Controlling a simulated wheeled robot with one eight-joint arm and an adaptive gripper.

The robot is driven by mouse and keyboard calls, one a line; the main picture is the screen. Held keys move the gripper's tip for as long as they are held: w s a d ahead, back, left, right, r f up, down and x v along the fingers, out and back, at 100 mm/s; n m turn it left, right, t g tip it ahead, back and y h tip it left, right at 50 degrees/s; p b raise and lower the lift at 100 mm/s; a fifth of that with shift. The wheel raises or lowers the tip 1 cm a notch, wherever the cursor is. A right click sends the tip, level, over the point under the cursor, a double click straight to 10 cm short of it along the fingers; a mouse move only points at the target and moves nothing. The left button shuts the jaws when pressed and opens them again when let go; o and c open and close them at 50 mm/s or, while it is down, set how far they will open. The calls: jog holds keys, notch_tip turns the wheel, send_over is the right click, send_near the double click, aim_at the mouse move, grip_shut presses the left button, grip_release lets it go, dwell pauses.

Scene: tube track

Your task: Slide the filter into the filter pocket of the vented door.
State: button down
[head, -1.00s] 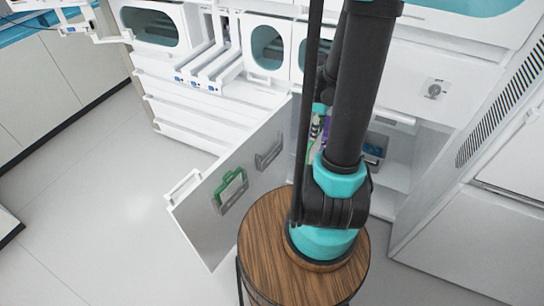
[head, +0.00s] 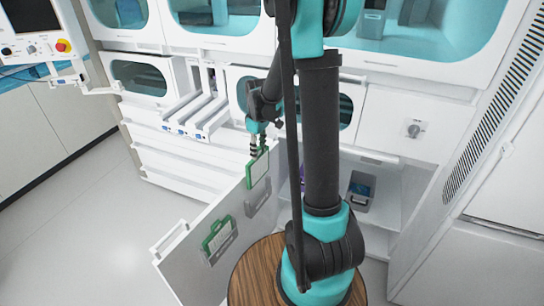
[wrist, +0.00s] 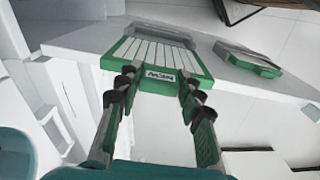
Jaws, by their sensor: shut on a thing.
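The open door (head: 190,268) stands swung out from the white cabinet. My gripper (head: 258,152) is shut on a green-framed filter (head: 258,172), held upright by its top edge. The filter is above the empty-looking grey pocket (head: 262,201) on the door's inner face. I cannot tell whether its lower edge is inside. In the wrist view, my gripper (wrist: 157,85) has its two fingers on the green frame of the filter (wrist: 150,52), beside a small label. A second green filter (head: 217,236) sits in the other pocket (head: 222,252), nearer the door handle; it also shows in the wrist view (wrist: 248,60).
White drawer rails (head: 200,118) stick out behind the door. The cabinet compartment at right holds a grey bin (head: 358,192). A control panel (head: 40,45) is at upper left. The floor at left is clear.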

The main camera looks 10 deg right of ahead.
aim_at(258, 166)
jog(key=shift+w+a+f, duration=0.15)
jog(key=shift+a, duration=0.1)
jog(key=shift+f, duration=4.2)
